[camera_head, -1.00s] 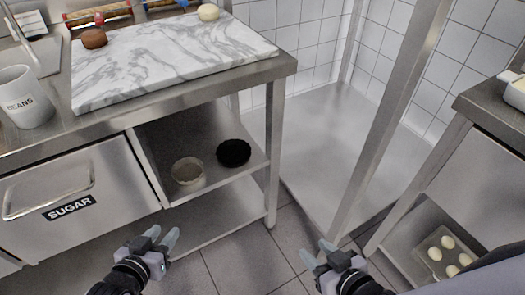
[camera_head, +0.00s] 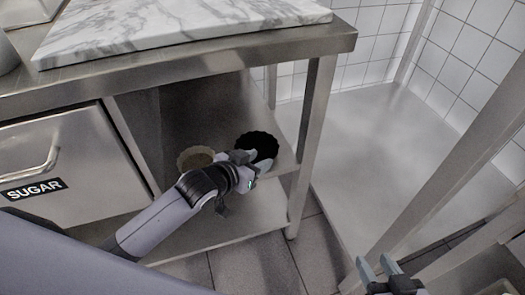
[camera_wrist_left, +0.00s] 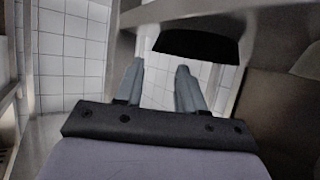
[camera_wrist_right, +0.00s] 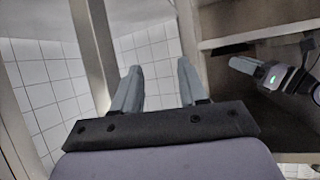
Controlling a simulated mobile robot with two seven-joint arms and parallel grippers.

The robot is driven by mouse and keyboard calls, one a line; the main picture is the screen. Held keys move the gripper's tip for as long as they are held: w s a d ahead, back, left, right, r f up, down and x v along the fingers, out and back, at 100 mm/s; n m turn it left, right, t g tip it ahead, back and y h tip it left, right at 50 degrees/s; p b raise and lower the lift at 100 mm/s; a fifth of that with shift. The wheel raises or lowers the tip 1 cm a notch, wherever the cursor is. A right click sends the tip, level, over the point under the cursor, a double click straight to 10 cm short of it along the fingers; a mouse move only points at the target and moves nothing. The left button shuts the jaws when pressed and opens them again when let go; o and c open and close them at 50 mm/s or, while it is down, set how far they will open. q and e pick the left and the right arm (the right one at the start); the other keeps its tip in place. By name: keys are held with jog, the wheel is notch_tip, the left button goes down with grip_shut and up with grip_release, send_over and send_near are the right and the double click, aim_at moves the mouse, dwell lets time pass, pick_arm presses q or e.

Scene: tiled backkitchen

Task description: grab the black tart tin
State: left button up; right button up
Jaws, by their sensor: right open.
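Whether a finger touches the tin cannot be told. My right gripper (camera_head: 378,265) is low at the right, open and empty, away from the tin.
A lighter tin (camera_head: 196,157) stands left of the black one, close to my left wrist. The shelf's front edge (camera_head: 284,169) and the counter's leg (camera_head: 313,150) are near my left gripper. A marble slab (camera_head: 190,28) lies on top.

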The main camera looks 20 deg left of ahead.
pick_arm(q)
jog(key=b+x, duration=0.1)
jog(key=x, duration=0.1)
jog(key=b+x, duration=0.1)
jog(key=x, duration=0.1)
jog(key=shift+w+d+f, duration=0.1)
jog(key=shift+d+f, duration=0.2)
jog(key=shift+f, duration=0.05)
jog(key=shift+w+d+f, duration=0.15)
jog(key=shift+w, duration=0.25)
grip_shut()
pick_arm(e)
jog(key=shift+w+a+f+y, duration=0.1)
jog(key=shift+w+a+y, duration=0.15)
jog(key=shift+a, duration=0.25)
jog(key=shift+w+a+f+y, duration=0.1)
jog(key=shift+a+y, duration=0.25)
jog(key=shift+a, duration=0.15)
